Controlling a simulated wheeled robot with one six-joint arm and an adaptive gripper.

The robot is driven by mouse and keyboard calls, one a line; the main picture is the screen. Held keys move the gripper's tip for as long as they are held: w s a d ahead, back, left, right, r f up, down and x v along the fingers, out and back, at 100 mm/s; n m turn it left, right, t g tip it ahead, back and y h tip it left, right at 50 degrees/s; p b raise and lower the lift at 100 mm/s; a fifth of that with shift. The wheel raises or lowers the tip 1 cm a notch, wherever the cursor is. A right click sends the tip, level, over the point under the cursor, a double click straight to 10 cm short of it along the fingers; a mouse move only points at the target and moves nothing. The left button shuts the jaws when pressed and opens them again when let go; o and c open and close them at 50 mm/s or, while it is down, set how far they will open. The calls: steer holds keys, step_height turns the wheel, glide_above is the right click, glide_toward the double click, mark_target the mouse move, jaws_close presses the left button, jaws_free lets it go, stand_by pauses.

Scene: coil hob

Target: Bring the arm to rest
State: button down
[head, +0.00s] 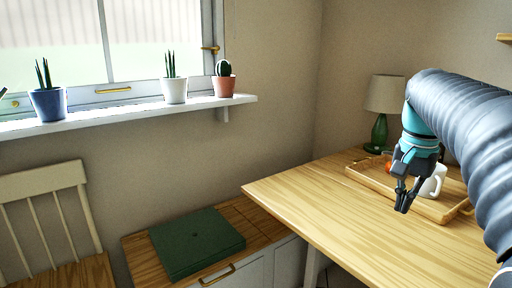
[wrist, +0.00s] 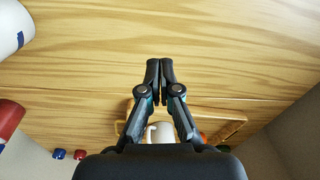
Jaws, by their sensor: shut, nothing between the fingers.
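My gripper (head: 405,196) is in the right part of the head view, over the wooden table (head: 310,205). Its fingers are together with nothing between them. In the wrist view the gripper (wrist: 160,64) shows shut and empty above the wood grain. My arm comes in from the right edge of the head view and bends down to the gripper.
A wooden tray (head: 432,209) with a white mug (head: 434,182) lies behind the gripper, partly hidden by it. A green lamp (head: 379,130) stands at the table's back. A dark green box (head: 196,243) lies on the lower cabinet. Potted cacti stand on the windowsill (head: 130,112). The table's left part is clear.

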steer(key=s+a+f+n+t, duration=0.4)
steer(key=s+a+f+n, duration=0.5)
steer(key=s+a+f, duration=0.5)
steer(key=shift+s+a+f+t, duration=0.25)
steer(key=shift+s+f+t, duration=0.05)
steer(key=shift+s, duration=0.7)
stand_by(0.8)
